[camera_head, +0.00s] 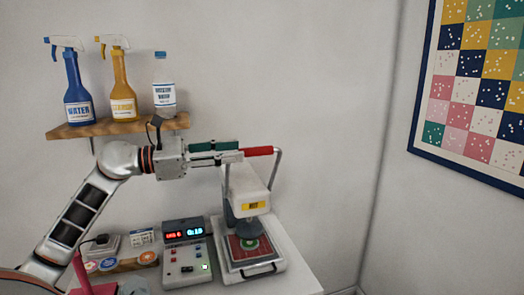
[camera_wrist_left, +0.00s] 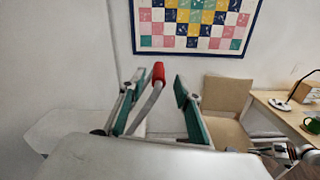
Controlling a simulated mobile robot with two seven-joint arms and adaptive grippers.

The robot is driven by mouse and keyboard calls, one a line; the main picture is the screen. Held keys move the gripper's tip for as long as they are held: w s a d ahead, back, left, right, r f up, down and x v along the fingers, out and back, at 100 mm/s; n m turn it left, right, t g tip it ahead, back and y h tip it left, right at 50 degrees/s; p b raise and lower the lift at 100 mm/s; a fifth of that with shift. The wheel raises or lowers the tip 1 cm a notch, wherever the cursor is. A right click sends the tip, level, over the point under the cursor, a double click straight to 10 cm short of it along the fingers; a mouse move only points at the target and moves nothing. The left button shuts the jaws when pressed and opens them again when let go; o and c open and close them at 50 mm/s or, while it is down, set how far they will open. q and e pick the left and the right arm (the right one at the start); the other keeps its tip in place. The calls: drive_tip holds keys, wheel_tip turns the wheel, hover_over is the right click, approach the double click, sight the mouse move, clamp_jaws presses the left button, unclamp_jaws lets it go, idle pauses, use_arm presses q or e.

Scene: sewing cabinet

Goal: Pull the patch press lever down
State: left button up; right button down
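The patch press (camera_head: 247,185) stands on the white table, with a white head over a dark red plate (camera_head: 248,246). Its grey lever arm is raised and ends in a red handle (camera_head: 259,150), which also shows in the left wrist view (camera_wrist_left: 158,72). My left gripper (camera_head: 241,151) reaches in from the left at handle height. In the left wrist view its two green-padded fingers (camera_wrist_left: 160,84) are apart, with the handle between them, closer to the left finger. Contact cannot be told. A small metallic part at the wrist view's lower right (camera_wrist_left: 284,150) may be my right gripper.
A control box (camera_head: 186,250) with lit displays stands left of the press. Round patches on a wooden holder (camera_head: 122,262) lie further left. A wooden shelf (camera_head: 115,127) with several bottles hangs above my left arm.

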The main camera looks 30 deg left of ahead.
sight(274, 150)
use_arm(q)
drive_tip(key=shift+w+f, duration=0.2)
drive_tip(key=shift+f, duration=0.25)
drive_tip(key=shift+w+d, duration=0.1)
drive_tip(key=shift+w, duration=0.1)
drive_tip(key=p+x, duration=0.2)
drive_tip(key=x, duration=0.3)
drive_tip(key=shift+w+d+r, duration=0.1)
drive_tip(key=shift+w+d, duration=0.15)
drive_tip(key=shift+f+p+x, duration=0.2)
drive_tip(key=shift+p+x, duration=0.2)
drive_tip(key=shift+x, duration=0.45)
drive_tip(key=shift+c, duration=0.5)
clamp_jaws()
